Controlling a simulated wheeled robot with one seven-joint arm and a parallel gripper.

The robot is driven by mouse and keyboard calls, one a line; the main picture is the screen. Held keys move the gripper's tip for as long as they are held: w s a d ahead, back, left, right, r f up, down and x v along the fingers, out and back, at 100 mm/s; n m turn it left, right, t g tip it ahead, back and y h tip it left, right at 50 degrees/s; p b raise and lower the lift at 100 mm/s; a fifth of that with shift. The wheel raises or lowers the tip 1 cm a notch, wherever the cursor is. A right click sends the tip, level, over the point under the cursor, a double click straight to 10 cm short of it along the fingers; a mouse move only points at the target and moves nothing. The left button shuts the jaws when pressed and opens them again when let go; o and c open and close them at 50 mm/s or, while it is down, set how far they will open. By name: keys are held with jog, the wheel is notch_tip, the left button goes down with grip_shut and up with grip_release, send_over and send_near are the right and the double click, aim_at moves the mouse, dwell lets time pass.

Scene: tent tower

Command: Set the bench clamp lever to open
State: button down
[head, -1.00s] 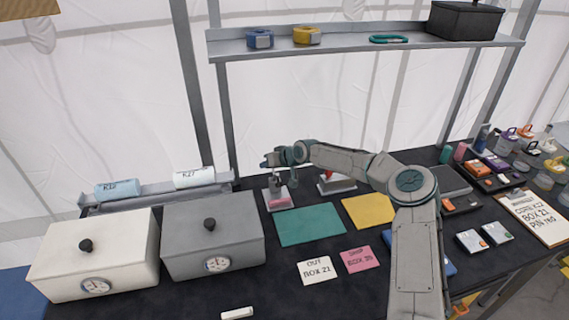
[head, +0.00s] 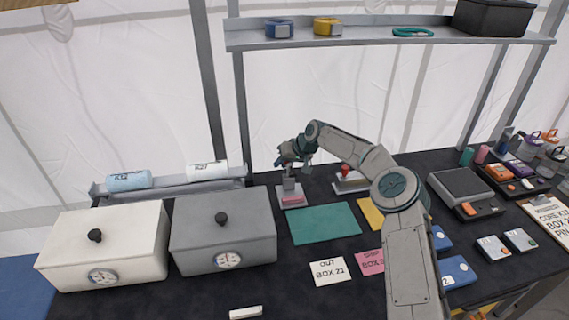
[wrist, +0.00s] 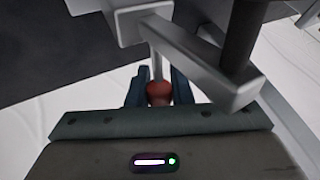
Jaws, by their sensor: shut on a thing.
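The bench clamp (head: 291,198) stands at the back of the dark bench, a grey upright on a plate with a pink patch. My gripper (head: 281,160) is just above it, tilted. In the wrist view my gripper (wrist: 159,90) is shut on the red knob (wrist: 159,94) of the clamp lever, one dark finger on each side. A thin grey rod (wrist: 156,65) runs from the knob to the clamp's grey bars (wrist: 200,55). In the head view my gripper hides the knob, so the lever's exact angle is hard to tell there.
A second device with a red knob (head: 350,181) stands just right of the clamp. A teal mat (head: 323,224) lies in front. A grey box (head: 222,240) and a white box (head: 100,250) stand to the left. A shelf (head: 390,38) runs above, behind.

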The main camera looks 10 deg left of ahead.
jog(key=c, duration=1.3)
grip_release()
jog(key=b+v, duration=0.3)
jog(key=v, duration=1)
jog(key=shift+d+r, duration=0.2)
jog(key=shift+r, duration=0.1)
jog(key=shift+s, duration=0.1)
